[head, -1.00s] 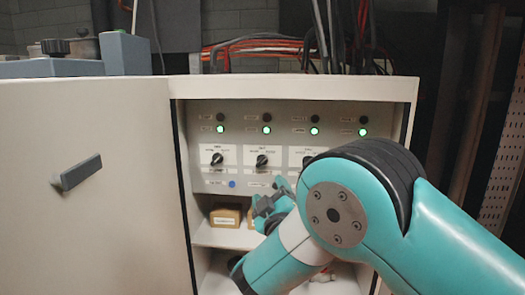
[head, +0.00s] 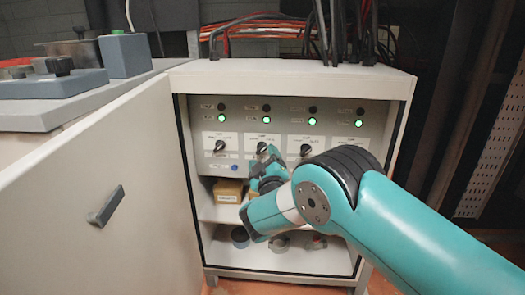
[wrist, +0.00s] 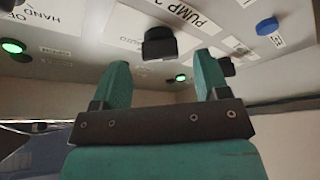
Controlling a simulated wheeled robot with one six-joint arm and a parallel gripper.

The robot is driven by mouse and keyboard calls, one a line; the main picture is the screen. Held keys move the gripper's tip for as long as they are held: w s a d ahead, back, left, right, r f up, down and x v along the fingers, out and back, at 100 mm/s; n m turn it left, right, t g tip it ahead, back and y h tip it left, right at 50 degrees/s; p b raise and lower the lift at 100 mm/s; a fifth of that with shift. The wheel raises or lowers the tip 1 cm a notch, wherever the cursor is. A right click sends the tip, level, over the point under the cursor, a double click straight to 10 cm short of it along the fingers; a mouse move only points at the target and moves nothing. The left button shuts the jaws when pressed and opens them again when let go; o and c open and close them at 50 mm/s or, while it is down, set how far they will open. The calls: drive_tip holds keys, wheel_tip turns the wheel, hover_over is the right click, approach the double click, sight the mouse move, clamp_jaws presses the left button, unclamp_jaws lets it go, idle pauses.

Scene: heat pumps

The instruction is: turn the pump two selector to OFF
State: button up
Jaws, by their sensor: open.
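The pump two selector (head: 262,148) is a black knob on a white label plate, second from the left in the row of selectors. In the wrist view the knob (wrist: 159,43) sits beside a "PUMP 2" label, and I cannot read its pointer position. My gripper (head: 266,160) is just below and in front of this selector and partly covers its plate in the head view. In the wrist view my gripper (wrist: 161,70) is open and empty. The knob appears between and beyond the two green fingertips, apparently not touched.
Similar selectors stand on both sides, such as the left one (head: 220,146). Lit green lamps (head: 267,120) run above them. A blue button (head: 234,167) is lower left. The cabinet door (head: 90,190) is open at left. Shelves below hold a box (head: 228,190) and small parts.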

sight(262, 149)
drive_tip(key=shift+x, duration=1.2)
drive_tip(key=shift+c, duration=0.5)
drive_tip(key=c, duration=0.8)
